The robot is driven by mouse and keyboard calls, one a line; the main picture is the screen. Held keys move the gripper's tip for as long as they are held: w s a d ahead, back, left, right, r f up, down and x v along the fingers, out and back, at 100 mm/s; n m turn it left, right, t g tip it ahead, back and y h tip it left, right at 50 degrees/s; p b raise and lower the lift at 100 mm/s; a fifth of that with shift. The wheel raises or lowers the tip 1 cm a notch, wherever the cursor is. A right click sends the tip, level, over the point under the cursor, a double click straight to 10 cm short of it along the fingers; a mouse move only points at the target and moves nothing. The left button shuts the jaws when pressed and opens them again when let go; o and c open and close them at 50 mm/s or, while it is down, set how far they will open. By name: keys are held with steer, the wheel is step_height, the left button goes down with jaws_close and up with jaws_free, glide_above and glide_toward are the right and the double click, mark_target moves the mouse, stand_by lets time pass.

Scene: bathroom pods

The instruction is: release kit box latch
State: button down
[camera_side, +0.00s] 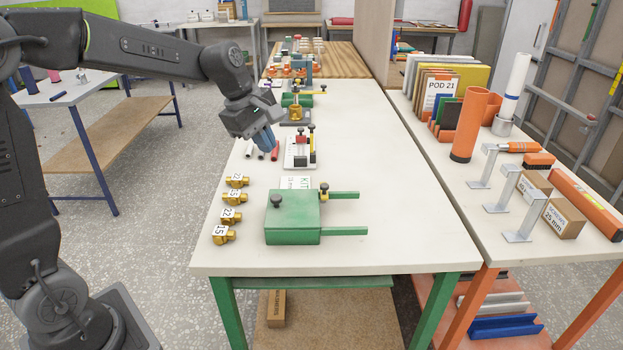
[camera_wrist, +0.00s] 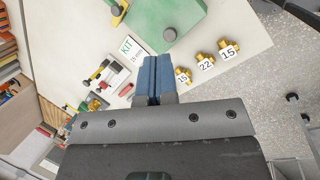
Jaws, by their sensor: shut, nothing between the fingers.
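The green kit box (camera_side: 292,222) sits near the front of the white table, with two green rails reaching right. A black knob (camera_side: 276,200) stands on its top left. A small yellow and black latch (camera_side: 324,191) is at its right edge. In the wrist view the box (camera_wrist: 175,14) is at the top, with the knob (camera_wrist: 169,34) and part of the yellow latch (camera_wrist: 118,9). My gripper (camera_side: 266,142) has blue fingers, shut and empty, above the table beyond the box. The fingers (camera_wrist: 155,70) point toward the box, apart from it.
A KIT card (camera_side: 295,182) lies behind the box. Several numbered brass fittings (camera_side: 229,216) line its left. A white plate with clamps (camera_side: 301,151) and a red cylinder (camera_side: 275,151) lie farther back. The table right of the rails is clear.

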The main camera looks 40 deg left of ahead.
mark_target(324, 187)
steer(key=w+a+f+n+h, duration=0.1)
steer(key=w+a+f+n, duration=0.5)
steer(key=w+n, duration=0.2)
steer(key=shift+f, duration=0.2)
steer(key=shift+d+f, duration=0.1)
steer(key=x, duration=1)
steer(key=shift+s+f, duration=0.1)
steer(key=shift+s, duration=0.05)
steer(key=shift+w+d, duration=1.45)
